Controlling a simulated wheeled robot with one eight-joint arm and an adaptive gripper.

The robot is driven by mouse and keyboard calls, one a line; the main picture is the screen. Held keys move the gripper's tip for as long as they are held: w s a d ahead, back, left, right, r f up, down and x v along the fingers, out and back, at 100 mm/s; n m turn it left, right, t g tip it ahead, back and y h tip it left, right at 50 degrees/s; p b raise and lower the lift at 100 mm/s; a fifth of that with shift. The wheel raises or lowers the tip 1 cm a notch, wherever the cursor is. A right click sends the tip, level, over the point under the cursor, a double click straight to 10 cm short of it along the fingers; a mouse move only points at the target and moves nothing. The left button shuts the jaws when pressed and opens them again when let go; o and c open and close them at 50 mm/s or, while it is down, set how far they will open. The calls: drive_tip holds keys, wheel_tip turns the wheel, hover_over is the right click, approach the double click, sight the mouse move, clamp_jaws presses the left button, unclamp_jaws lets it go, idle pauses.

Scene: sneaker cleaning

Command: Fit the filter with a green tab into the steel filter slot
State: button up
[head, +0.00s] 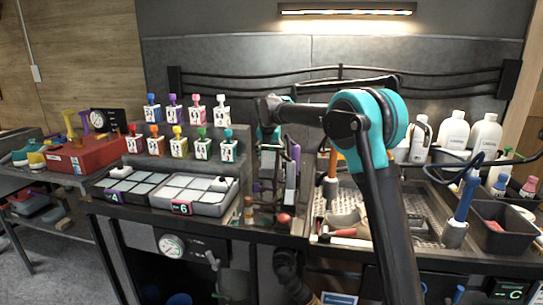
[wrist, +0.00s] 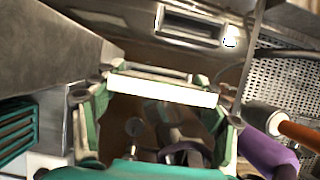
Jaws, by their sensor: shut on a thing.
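My gripper (wrist: 160,95) shows in the wrist view with its two fingers at either end of a pale, flat bar-like filter (wrist: 165,88). It is shut on this filter, which spans between the fingertips with its white edge facing the camera. Green shows along its far edge, but I cannot make out the tab clearly. A steel-framed rectangular slot (wrist: 192,24) with a dark opening lies beyond the filter, apart from it. In the head view my gripper (head: 270,180) hangs down over the bench between the racks and the sink; the filter is not clear there.
In the wrist view a purple object (wrist: 270,155) and an orange-handled tool (wrist: 298,133) are close at right, beside a perforated metal sheet (wrist: 290,75). A green ribbed object (wrist: 15,130) is at left. In the head view, a grey tray (head: 190,208) and bottle rack stand left.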

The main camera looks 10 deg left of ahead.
sight(271, 161)
drive_tip(key=shift+f, duration=1.75)
drive_tip(key=o, duration=1.2)
drive_tip(key=shift+c, duration=0.2)
drive_tip(key=v, duration=1.2)
